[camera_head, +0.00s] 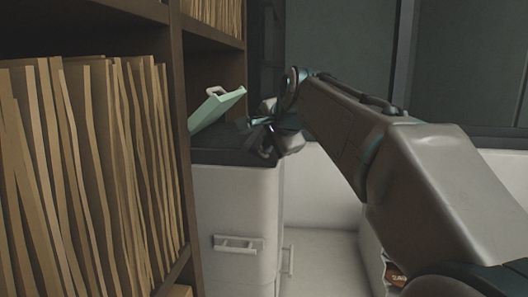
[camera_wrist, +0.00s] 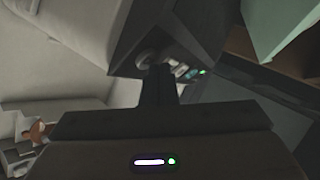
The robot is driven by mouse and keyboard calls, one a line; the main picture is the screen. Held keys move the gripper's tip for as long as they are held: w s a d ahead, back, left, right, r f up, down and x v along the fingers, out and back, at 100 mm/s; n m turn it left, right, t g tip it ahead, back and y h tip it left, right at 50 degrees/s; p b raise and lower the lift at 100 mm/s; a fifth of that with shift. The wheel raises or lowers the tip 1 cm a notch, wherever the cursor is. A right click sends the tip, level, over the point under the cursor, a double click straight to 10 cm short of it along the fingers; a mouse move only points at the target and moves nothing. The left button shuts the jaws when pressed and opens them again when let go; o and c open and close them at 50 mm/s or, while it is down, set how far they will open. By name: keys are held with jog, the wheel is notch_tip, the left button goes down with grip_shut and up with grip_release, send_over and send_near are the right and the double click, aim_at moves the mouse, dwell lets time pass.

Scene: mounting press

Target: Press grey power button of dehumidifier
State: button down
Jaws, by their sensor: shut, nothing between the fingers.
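In the wrist view a control panel (camera_wrist: 180,69) shows on the edge of a grey body that I take for the dehumidifier (camera_wrist: 165,30). It has a round grey button (camera_wrist: 147,59), several smaller pale marks and a lit green light. My gripper (camera_wrist: 160,72) is shut and empty, its fingertips close in front of the panel, just below the round button in the picture. I cannot tell whether they touch. In the head view my gripper (camera_head: 262,128) is at the dark top of a pale cabinet-like unit (camera_head: 235,205); the panel cannot be made out there.
A brown shelf (camera_head: 180,100) with files (camera_head: 90,160) stands close on the left. A mint-green object (camera_head: 215,107) with a handle leans tilted on the dark top, and shows in the wrist view (camera_wrist: 275,25). Pale floor (camera_head: 325,262) lies open right of the unit.

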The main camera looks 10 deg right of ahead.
jog(key=shift+d+r, duration=0.25)
jog(key=shift+r, duration=0.2)
jog(key=r+p, duration=0.1)
jog(key=d+r+p, duration=0.1)
jog(key=r, duration=0.1)
jog(key=d+r+p, duration=0.1)
jog(key=p, duration=0.1)
jog(key=shift+s+r, duration=0.3)
jog(key=shift+s, duration=0.1)
dwell(0.3)
jog(key=s+f+n+g+b, duration=0.1)
jog(key=s+f+n+g, duration=0.2)
jog(key=s+f, duration=1)
jog(key=s+f+n+g+h+b, duration=0.1)
jog(key=s+f+n+g, duration=0.2)
jog(key=s+f+n, duration=0.7)
jog(key=s+f, duration=0.3)
jog(key=f, duration=0.6)
jog(key=shift+s+a+n+g+h, duration=0.25)
jog(key=shift+s+n+g+h, duration=0.05)
jog(key=shift+f, duration=0.1)
